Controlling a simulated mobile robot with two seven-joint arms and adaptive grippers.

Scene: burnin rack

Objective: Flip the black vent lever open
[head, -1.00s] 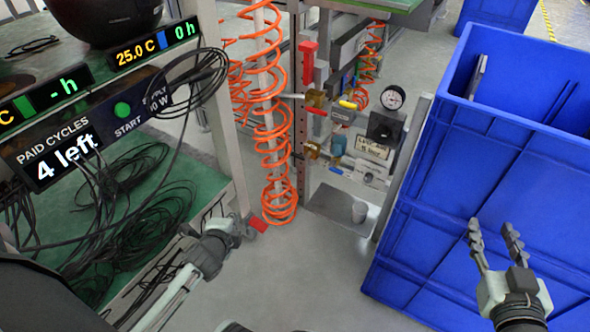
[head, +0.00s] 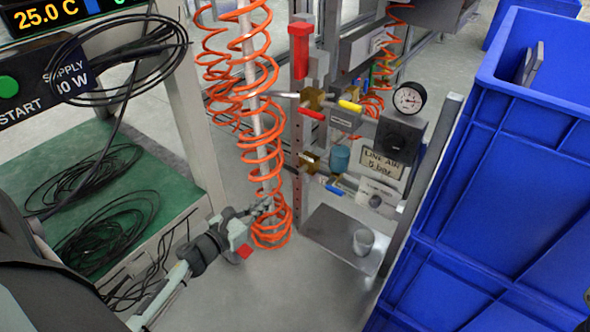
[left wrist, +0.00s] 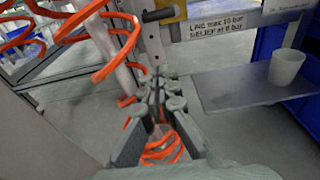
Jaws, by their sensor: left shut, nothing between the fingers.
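The black vent lever (left wrist: 158,14) shows at the top of the left wrist view, sticking out to the left from a brass valve body (left wrist: 181,8). In the head view I cannot clearly make out the lever; a lower brass valve (head: 309,161) sits on the rack post behind the orange coil. My left gripper (head: 268,207) is low in front of the post, beside the bottom of the orange coil. Its fingers (left wrist: 157,88) are together and empty, below and apart from the lever. Only a sliver of my right gripper shows at the head view's lower right edge.
An orange coiled hose (head: 262,120) hangs close to my left gripper. A white cup (head: 363,242) stands on a metal shelf (head: 325,237). Red, yellow and blue levers and a gauge (head: 409,97) are on the rack. A blue bin (head: 500,190) stands right; cables lie on a green bench (head: 165,200).

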